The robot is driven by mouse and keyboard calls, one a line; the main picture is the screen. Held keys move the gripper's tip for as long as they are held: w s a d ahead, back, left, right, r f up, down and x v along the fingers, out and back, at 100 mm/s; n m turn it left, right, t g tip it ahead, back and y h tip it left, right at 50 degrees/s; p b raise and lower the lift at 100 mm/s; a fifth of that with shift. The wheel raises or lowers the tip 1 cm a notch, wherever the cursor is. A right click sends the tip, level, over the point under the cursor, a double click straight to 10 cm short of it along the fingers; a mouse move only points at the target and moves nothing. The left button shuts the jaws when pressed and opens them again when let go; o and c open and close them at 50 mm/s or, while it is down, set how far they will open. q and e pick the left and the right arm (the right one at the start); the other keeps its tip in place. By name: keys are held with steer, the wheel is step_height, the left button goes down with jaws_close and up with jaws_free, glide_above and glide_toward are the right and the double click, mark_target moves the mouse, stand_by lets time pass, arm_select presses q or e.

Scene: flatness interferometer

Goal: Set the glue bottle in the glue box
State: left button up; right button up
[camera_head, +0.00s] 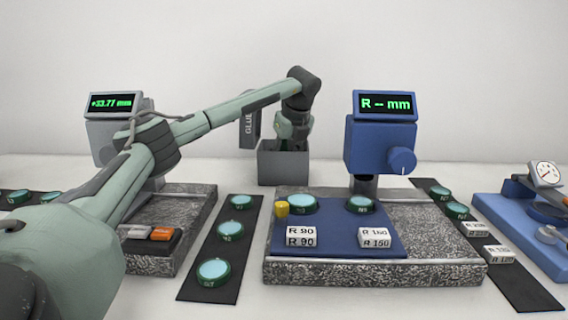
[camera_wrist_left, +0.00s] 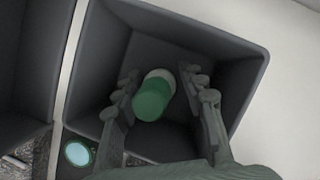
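The glue box is a dark grey open box (camera_head: 282,164) at the back centre in the head view; its inside wall (camera_wrist_left: 235,55) fills much of the left wrist view. My left gripper (camera_head: 290,146) points down into its opening. In the left wrist view, the green glue bottle (camera_wrist_left: 152,100) is inside the box's outline, between the two fingers of my left gripper (camera_wrist_left: 160,82). The fingers are spread, with a gap visible between the bottle and the right finger. Whether the bottle touches the box floor is hard to tell. My right gripper is not in view.
A dark GLUE sign (camera_head: 250,128) stands behind my left arm. Another dark open bin (camera_wrist_left: 22,70) is at the left wrist view's left edge. A blue gauge (camera_head: 380,145) stands right of the box, and a grey gauge (camera_head: 104,130) left.

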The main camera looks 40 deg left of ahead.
arm_select(q)
steer(key=shift+r, duration=0.1)
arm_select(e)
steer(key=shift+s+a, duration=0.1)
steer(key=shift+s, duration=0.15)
arm_select(q)
steer(key=shift+d+r, duration=0.1)
steer(key=shift+r, duration=0.15)
steer(key=v, duration=1.1)
steer(key=shift+s+d+r+b, duration=0.1)
steer(key=shift+d+r+b, duration=0.1)
steer(key=shift+b, duration=0.2)
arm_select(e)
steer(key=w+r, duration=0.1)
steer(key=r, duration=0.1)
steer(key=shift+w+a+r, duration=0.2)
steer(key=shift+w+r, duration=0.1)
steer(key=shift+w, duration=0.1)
arm_select(q)
steer(key=shift+f, duration=0.1)
